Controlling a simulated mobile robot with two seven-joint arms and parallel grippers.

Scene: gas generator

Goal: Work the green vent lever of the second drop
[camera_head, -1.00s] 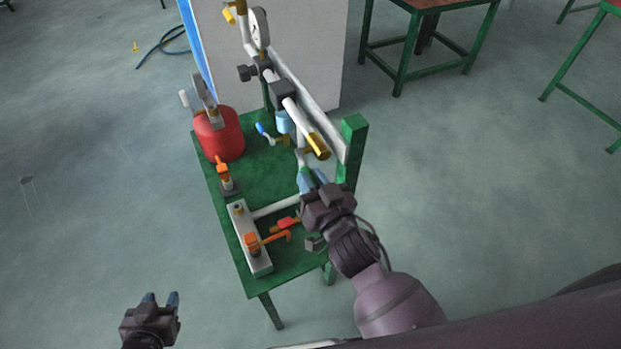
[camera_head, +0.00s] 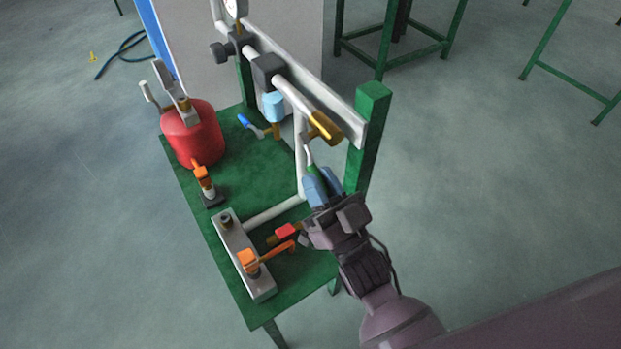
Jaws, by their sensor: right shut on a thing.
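The green vent lever (camera_head: 315,168) shows as a small green piece between the fingertips of my right gripper (camera_head: 321,183). The gripper's blue fingers are shut on it and hide most of it. The lever hangs by a pale stem under the brass end (camera_head: 326,127) of the pipe, beside the green post. A blue-handled lever (camera_head: 249,124) on the other drop is further back to the left, clear of my gripper. My left gripper is out of view.
On the green table (camera_head: 248,175) stand a red tank (camera_head: 192,133), an orange-handled valve (camera_head: 203,177) and a grey block (camera_head: 241,258) with an orange lever. A red handle (camera_head: 286,231) lies close to my right gripper. The green post (camera_head: 368,135) rises just right of it.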

